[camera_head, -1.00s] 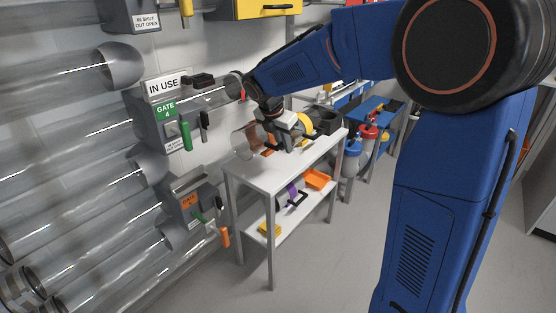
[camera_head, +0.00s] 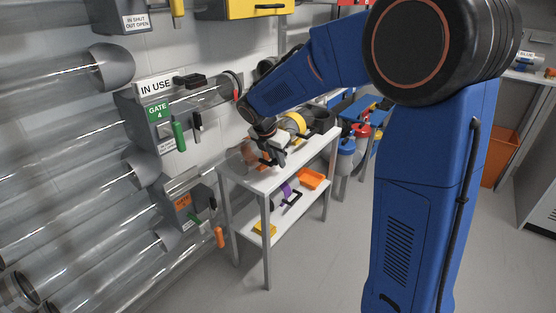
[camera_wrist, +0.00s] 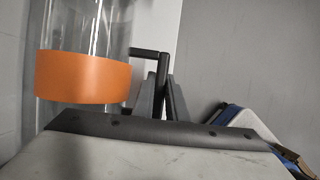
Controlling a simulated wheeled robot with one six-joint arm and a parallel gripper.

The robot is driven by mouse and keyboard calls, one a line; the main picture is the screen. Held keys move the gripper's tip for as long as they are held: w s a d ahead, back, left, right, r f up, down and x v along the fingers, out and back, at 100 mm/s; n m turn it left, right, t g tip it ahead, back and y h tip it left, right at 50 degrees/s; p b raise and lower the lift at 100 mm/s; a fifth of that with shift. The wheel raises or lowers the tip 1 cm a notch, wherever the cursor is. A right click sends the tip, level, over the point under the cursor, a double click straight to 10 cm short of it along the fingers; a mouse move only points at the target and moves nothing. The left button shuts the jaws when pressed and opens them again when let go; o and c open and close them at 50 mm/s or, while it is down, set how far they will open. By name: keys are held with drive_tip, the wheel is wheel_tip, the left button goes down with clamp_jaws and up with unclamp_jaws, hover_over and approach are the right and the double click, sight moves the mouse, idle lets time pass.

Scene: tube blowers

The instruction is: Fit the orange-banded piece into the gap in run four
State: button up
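The orange-banded piece is a clear tube with a wide orange band (camera_wrist: 84,78), standing just left of the fingers in the wrist view. Its black angled handle (camera_wrist: 150,52) passes between the two grey fingers of my gripper (camera_wrist: 163,95), which look closed on it. In the head view my gripper (camera_head: 270,153) is low over the white table, with a clear tube (camera_head: 241,158) just to its left. Run four has a green Gate 4 box (camera_head: 160,113) and a clear tube (camera_head: 208,97) going right to a dark collar. My arm partly hides what lies beyond, so the gap is not clearly visible.
The white table (camera_head: 268,183) carries a yellow-banded piece (camera_head: 294,122) right of my gripper. Its lower shelf holds a purple-banded piece (camera_head: 285,191) and an orange tray (camera_head: 311,179). An orange-labelled gate box (camera_head: 188,207) with handles stands close to the table's left. Open floor lies in front.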

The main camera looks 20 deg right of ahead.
drive_tip(key=o, duration=0.4)
drive_tip(key=shift+r, duration=0.1)
drive_tip(key=v, duration=1.2)
drive_tip(key=s+d+m+y, duration=0.1)
drive_tip(key=s+d+m, duration=0.4)
drive_tip(key=s, duration=0.4)
drive_tip(key=s+d+m+y, duration=0.1)
drive_tip(key=s+d+m, duration=0.1)
drive_tip(key=s+m, duration=0.55)
drive_tip(key=shift+s+d+f+m+t+y, duration=0.3)
drive_tip(key=shift+s+f+m, duration=0.7)
drive_tip(key=shift+s+m, duration=1.5)
drive_tip(key=shift+s+d+f+m+t+y, duration=0.35)
drive_tip(key=shift+s+f+m, duration=1.05)
drive_tip(key=shift+s, duration=1.95)
drive_tip(key=shift+s+d+f+m+t+y, duration=0.15)
drive_tip(key=shift+s+d+f+m+t, duration=0.35)
drive_tip(key=shift+s+m, duration=2.2)
drive_tip(key=shift+s+a+n, duration=0.1)
drive_tip(key=shift+s+n, duration=0.1)
drive_tip(key=shift+n, duration=0.05)
